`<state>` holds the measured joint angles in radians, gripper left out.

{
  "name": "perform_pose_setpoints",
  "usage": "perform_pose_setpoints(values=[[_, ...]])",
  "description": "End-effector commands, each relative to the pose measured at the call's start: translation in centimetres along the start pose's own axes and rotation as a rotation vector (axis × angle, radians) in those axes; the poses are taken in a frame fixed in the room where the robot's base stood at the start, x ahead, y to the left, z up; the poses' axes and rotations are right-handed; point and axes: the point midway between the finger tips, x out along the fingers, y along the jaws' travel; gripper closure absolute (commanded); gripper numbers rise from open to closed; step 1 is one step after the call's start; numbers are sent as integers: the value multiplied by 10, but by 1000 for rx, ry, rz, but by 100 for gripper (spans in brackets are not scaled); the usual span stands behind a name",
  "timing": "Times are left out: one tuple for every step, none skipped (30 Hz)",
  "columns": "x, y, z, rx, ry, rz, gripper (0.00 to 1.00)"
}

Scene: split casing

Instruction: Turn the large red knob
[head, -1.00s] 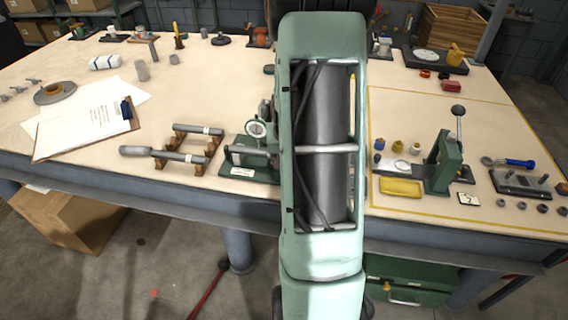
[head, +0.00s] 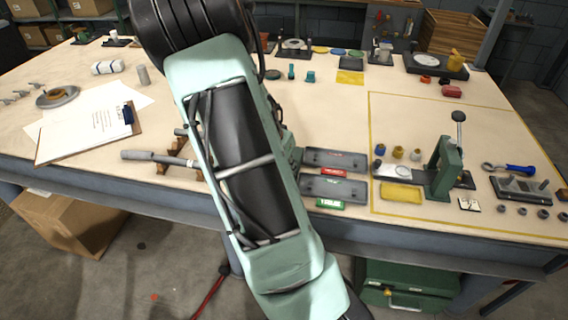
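I cannot make out a large red knob for certain in the head view. A red block (head: 451,91) and a smaller red piece (head: 425,79) lie at the back right of the workbench (head: 340,115), but I cannot tell what they are. My arm crosses the middle of the picture, leaning to the upper left, and hides part of the bench behind it. My gripper is not in view.
Two dark trays (head: 334,159) with red and green labels lie right of my arm. A green lever press (head: 447,165) stands inside a yellow outline. A clipboard (head: 85,135) and tape roll (head: 57,96) lie at left.

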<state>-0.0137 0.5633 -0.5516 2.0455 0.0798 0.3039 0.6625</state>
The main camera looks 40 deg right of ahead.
Motion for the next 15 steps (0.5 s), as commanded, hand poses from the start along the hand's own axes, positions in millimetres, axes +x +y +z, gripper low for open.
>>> perform_pose_setpoints(values=[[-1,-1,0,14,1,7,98],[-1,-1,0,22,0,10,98],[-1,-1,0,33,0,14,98],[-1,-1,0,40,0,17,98],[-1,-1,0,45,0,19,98],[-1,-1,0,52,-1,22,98],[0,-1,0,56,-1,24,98],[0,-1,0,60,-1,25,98],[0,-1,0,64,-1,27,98],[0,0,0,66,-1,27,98],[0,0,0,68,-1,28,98],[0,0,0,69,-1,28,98],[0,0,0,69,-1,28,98],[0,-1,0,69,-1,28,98],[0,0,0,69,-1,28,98]])
